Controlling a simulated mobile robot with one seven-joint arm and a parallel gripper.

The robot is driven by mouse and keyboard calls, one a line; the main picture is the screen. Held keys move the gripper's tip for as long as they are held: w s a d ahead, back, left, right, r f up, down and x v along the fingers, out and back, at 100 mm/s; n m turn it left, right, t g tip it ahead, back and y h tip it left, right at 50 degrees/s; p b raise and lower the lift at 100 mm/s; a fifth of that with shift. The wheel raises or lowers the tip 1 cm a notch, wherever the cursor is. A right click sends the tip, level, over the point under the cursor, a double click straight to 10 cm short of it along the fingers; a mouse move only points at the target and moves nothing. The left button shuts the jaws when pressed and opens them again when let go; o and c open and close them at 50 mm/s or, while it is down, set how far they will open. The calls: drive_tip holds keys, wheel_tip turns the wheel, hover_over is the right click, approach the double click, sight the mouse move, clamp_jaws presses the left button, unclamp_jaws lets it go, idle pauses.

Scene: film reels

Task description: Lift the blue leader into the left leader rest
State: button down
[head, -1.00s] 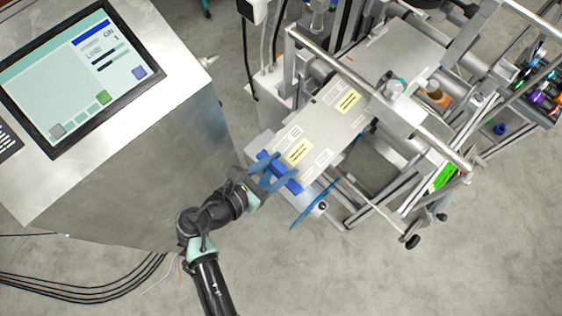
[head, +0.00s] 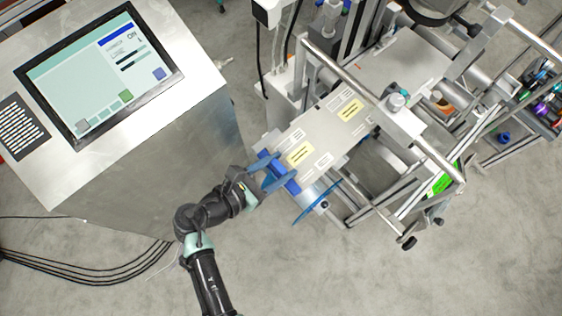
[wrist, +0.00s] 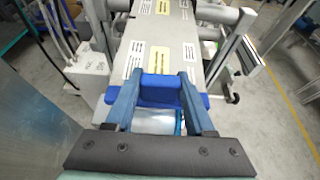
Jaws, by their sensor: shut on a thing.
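The blue leader (head: 292,187) is a blue bar at the near left end of a grey plate with yellow labels (head: 325,133). In the wrist view the leader (wrist: 158,82) lies crosswise between my two fingers, against or just above the plate's near end. My gripper (head: 274,172) is shut on it; its blue-grey fingers also show in the wrist view (wrist: 157,92). A reel with a blue rim (head: 318,202) sits below the leader, with a pale, shiny film or roll (wrist: 153,121) showing between the fingers. I cannot clearly pick out the left leader rest.
A metal console with a screen (head: 100,72) stands at the left. The machine's rails and bars (head: 375,95) rise at the right of the plate. Black cables (head: 100,272) run on the floor at the lower left. The floor at lower right is clear.

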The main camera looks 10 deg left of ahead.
drive_tip(key=shift+s+a+r+p, duration=0.15)
drive_tip(key=shift+s+r+p, duration=0.1)
drive_tip(key=shift+r+p, duration=0.3)
drive_tip(key=shift+s+a+r+p, duration=0.15)
drive_tip(key=shift+s+r+p, duration=0.05)
drive_tip(key=shift+r+p, duration=0.3)
drive_tip(key=s+a+r+p, duration=0.2)
drive_tip(key=s+r+p, duration=0.1)
drive_tip(key=r+p, duration=0.4)
drive_tip(key=shift+a+r+p, duration=0.15)
drive_tip(key=shift+a+p, duration=0.05)
drive_tip(key=shift+p, duration=0.5)
idle(0.5)
drive_tip(key=r+b+x, duration=0.1)
drive_tip(key=x, duration=1)
drive_tip(key=shift+w+d+f+b, duration=0.2)
drive_tip(key=shift+w+d+b, duration=0.15)
drive_tip(key=shift+w+d, duration=0.05)
idle(1.5)
idle(0.4)
drive_tip(key=b+x, duration=0.4)
drive_tip(key=x, duration=0.6)
drive_tip(key=shift+w+d+r, duration=0.15)
drive_tip(key=shift+w+r, duration=0.05)
drive_tip(key=shift+r, duration=0.15)
idle(1.0)
